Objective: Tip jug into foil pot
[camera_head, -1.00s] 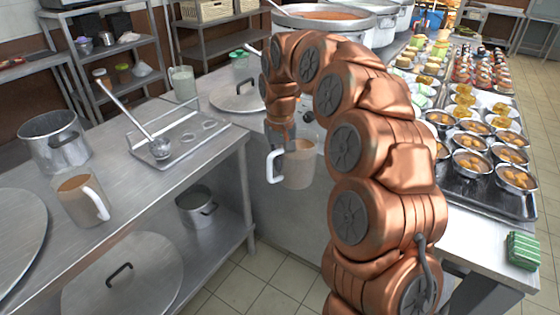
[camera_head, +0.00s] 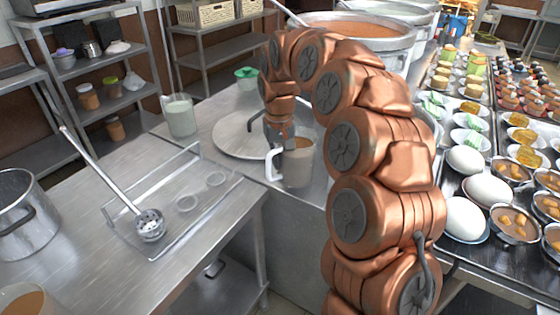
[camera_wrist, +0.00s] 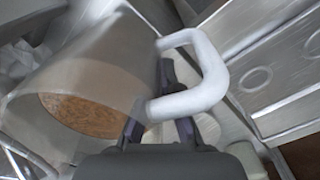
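My gripper (camera_head: 279,132) is shut on a beige jug (camera_head: 299,166) with a white handle, held upright in front of my arm. In the wrist view the gripper's dark fingers (camera_wrist: 163,110) are at the white handle, and the jug (camera_wrist: 75,70) shows brown contents inside its rim. A large silver pot (camera_head: 398,50) with orange-brown contents stands at the back, partly behind my arm. I cannot tell whether it is the foil pot; paler pots stand behind it.
A flat round lid (camera_head: 240,145) lies on the counter behind the jug. A clear rack with a ladle (camera_head: 150,222) is on the left counter, near a silver pot (camera_head: 20,225) and another jug (camera_head: 22,300). Trays of bowls and white domes (camera_head: 487,190) fill the right counter.

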